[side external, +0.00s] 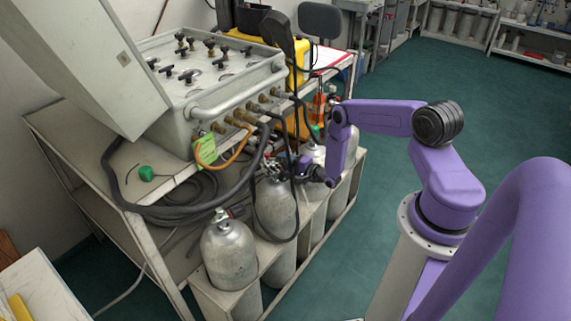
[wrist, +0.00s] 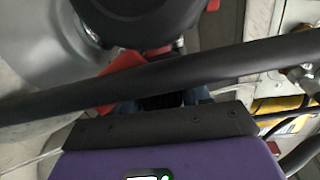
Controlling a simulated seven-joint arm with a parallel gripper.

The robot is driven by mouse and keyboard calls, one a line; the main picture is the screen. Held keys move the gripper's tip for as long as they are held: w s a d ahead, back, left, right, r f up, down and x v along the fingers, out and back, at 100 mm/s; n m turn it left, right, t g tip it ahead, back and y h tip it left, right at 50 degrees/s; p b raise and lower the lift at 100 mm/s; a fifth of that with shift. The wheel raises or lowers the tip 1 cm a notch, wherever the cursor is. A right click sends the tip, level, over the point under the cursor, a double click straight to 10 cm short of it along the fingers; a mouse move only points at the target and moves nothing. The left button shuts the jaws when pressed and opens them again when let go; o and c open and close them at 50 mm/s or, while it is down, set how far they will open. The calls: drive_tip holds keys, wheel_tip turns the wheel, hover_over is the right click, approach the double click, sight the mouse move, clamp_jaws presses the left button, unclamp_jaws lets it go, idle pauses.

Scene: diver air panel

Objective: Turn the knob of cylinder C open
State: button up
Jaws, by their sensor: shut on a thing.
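Several grey gas cylinders stand in a row in the rack, with valves on top. My gripper (side external: 305,168) is low beside the panel, at the valve of the cylinder (side external: 275,205) just left of it. No letter is readable, so I cannot tell from the picture which cylinder is C. My gripper is shut on a valve knob, but the contact is mostly hidden. In the wrist view, a black hose crosses in front of my fingers (wrist: 160,98). Beyond it are red parts (wrist: 122,65), a round dark part (wrist: 155,18) and a grey cylinder (wrist: 45,40).
The grey air panel (side external: 215,75) with several black knobs stands on the bench above. Black hoses (side external: 180,210) and an orange hose (side external: 235,158) hang close to the valves. Another cylinder (side external: 230,255) stands nearer the camera. The green floor (side external: 480,100) on the right is clear.

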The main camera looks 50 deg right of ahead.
drive_tip(key=shift+r+t, duration=0.1)
drive_tip(key=shift+t, duration=0.5)
drive_tip(key=o, duration=1)
drive_tip(key=s, duration=1.7)
drive_tip(key=shift+s+d+r, duration=0.1)
drive_tip(key=shift+s+r, duration=0.05)
drive_tip(key=shift+s, duration=0.05)
